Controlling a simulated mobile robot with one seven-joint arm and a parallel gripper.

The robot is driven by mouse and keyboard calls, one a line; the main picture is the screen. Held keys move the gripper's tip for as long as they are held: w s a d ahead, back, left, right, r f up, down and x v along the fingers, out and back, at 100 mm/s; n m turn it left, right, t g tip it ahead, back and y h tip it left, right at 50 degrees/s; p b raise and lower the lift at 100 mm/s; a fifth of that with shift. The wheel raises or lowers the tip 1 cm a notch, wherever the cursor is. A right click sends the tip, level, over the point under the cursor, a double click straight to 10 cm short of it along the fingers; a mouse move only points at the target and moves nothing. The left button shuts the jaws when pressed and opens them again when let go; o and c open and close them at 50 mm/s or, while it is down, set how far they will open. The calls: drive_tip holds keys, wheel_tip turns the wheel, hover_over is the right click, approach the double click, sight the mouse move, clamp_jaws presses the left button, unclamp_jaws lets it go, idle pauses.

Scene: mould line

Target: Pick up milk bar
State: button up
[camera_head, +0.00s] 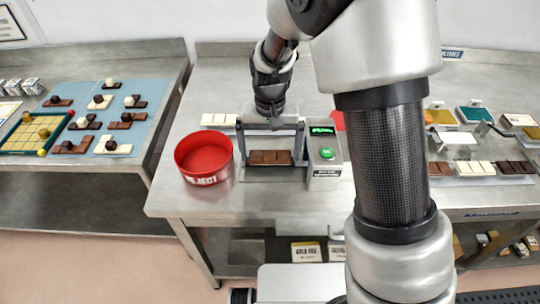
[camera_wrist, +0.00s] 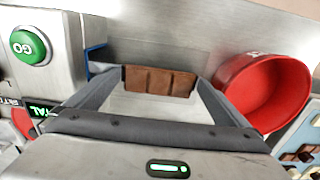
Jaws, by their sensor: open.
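A brown, segmented milk bar (camera_head: 270,157) lies at the front of the metal station on the middle table. It also shows in the wrist view (camera_wrist: 158,81), between the tips of my two fingers. My gripper (camera_head: 271,150) points down over the station with its fingers spread, one to each side of the bar. In the wrist view my gripper (camera_wrist: 160,78) is open. The fingertips look very close to the bar's ends; I cannot tell whether they touch.
A red reject bin (camera_head: 203,158) stands left of the station. A control box with a green button (camera_head: 327,151) stands close on the right. A white bar (camera_head: 219,120) lies behind. A blue mat (camera_head: 152,136) with chocolates is on the left table. More bars (camera_head: 474,168) lie at the right.

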drive_tip(key=shift+f, duration=0.25)
drive_tip(key=shift+c, duration=0.4)
drive_tip(key=c, duration=0.8)
drive_tip(key=shift+r, duration=0.1)
